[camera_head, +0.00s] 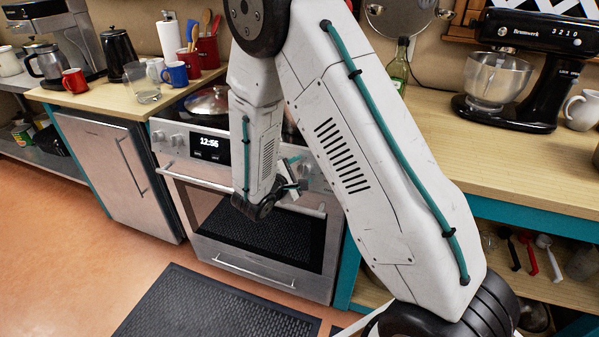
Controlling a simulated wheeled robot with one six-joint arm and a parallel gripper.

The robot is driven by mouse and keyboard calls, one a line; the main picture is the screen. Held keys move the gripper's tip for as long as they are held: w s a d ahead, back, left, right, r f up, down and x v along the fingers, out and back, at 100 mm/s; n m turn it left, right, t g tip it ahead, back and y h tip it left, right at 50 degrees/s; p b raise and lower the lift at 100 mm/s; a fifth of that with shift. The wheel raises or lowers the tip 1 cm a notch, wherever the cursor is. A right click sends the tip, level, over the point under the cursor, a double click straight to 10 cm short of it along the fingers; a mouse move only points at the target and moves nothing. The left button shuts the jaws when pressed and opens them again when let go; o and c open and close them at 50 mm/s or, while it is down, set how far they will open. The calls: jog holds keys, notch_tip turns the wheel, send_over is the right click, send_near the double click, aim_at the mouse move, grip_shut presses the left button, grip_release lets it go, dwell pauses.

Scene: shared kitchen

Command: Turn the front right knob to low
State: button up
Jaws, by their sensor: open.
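The stove (262,222) is a silver range with a clock display reading 12:56 on its front panel. Two knobs (166,138) show left of the display. On the right end of the panel, a knob (303,171) shows only in part beside my arm, and its setting cannot be read. My gripper (293,174) is at the right part of the stove front, close to that panel. It is small and partly hidden by my wrist. It is open, with nothing seen between its fingers. Whether it touches the knob cannot be told.
A lidded pan (208,102) sits on the cooktop's left side. The oven handle (183,179) runs below the panel. Mugs and a utensil holder (207,52) stand on the left counter. A stand mixer (530,70) is on the right counter. A black mat (210,308) lies before the stove.

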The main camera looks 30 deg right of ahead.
jog(key=shift+d, duration=0.1)
jog(key=shift+c, duration=0.4)
jog(key=c, duration=0.9)
jog(key=shift+n, duration=0.4)
jog(key=n+t, duration=0.1)
jog(key=n, duration=0.4)
jog(key=shift+f, duration=0.15)
jog(key=n, duration=0.2)
jog(key=n+t, duration=0.1)
jog(key=n, duration=0.2)
jog(key=shift+s+t, duration=0.1)
jog(key=shift+t, duration=0.2)
jog(key=n, duration=0.4)
jog(key=n+t+y, duration=0.1)
jog(key=n, duration=0.3)
jog(key=shift+s+d+t, duration=0.1)
jog(key=shift+t, duration=0.2)
jog(key=n+y, duration=0.1)
jog(key=n, duration=0.6)
jog(key=shift+s+d+n+t+y, duration=0.1)
jog(key=shift+n+t+y, duration=0.3)
